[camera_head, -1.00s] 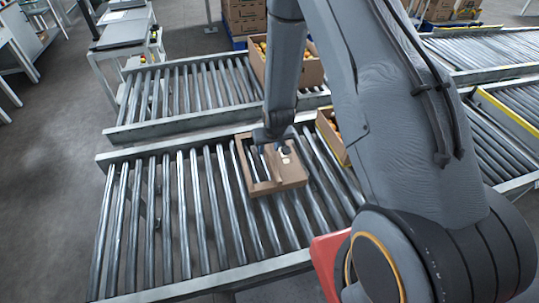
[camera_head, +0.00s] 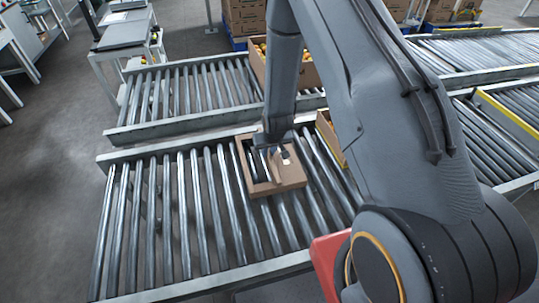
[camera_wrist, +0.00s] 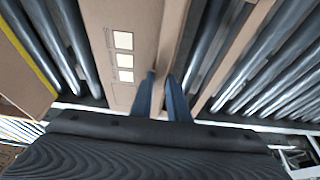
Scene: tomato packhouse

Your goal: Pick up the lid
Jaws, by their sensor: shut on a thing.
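The lid (camera_head: 291,180) is a brown cardboard piece lying on the roller conveyor, with rollers showing through an opening in its left part. In the wrist view its broad panel (camera_wrist: 105,45) carries a row of pale labels. My gripper (camera_head: 283,157) reaches down to it from above. In the wrist view the two dark fingers (camera_wrist: 160,85) are close together on a narrow cardboard strip beside the panel. My wrist hides part of the lid's far side in the head view.
A cardboard box (camera_head: 331,137) stands close at the lid's right, partly hidden by my arm. A larger box with tomatoes (camera_head: 306,73) stands on the farther conveyor. Bare rollers (camera_head: 175,215) lie to the left.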

